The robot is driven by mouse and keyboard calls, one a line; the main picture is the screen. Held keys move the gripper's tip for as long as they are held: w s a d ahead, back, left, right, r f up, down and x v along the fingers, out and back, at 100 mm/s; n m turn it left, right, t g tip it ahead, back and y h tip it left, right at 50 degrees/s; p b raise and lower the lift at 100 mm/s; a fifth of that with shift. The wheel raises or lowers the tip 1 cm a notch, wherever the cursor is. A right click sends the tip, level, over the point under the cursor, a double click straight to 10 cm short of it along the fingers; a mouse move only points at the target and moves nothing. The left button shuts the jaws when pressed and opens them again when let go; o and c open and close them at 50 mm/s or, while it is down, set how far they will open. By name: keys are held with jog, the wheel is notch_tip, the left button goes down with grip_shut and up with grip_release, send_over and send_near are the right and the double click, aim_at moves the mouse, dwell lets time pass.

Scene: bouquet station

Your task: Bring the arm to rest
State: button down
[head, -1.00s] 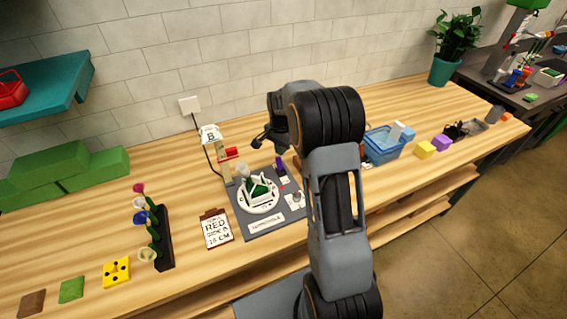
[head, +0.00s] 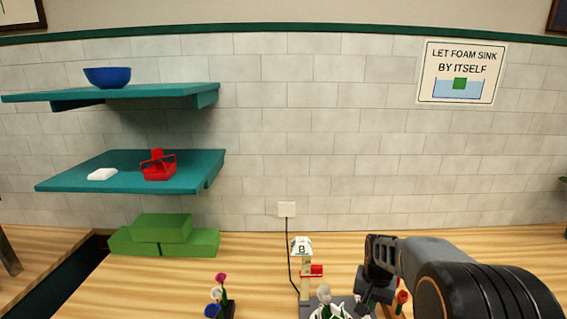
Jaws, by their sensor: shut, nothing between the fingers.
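My arm comes in from the lower right of the head view. My gripper (head: 364,302) hangs at its end, low in the picture, in front of the wooden worktop and just right of the bouquet station. It is shut with nothing in it. Its fingertips are small and dark here. To its left stand a post with a white sign marked B (head: 301,247) and a red block (head: 316,270). A white and green arrangement (head: 330,311) shows at the bottom edge, mostly cut off. I cannot tell how far the gripper is from these.
Green foam blocks (head: 163,236) lie below. Flowers in a dark rack (head: 226,308) stand at the bottom. The worktop (head: 480,245) behind the arm looks clear.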

jog(key=s+a+r+n+t, duration=0.2)
jog(key=s+a+r, duration=0.1)
jog(key=s+r, duration=0.2)
jog(key=s+a+r+n+t+b, duration=0.1)
jog(key=s+a+r+n+t, duration=0.2)
jog(key=s, duration=0.7)
notch_tip(320, 180, up, 2)
jog(key=shift+a+r, duration=0.1)
jog(key=shift+a, duration=0.2)
jog(key=shift+a, duration=0.1)
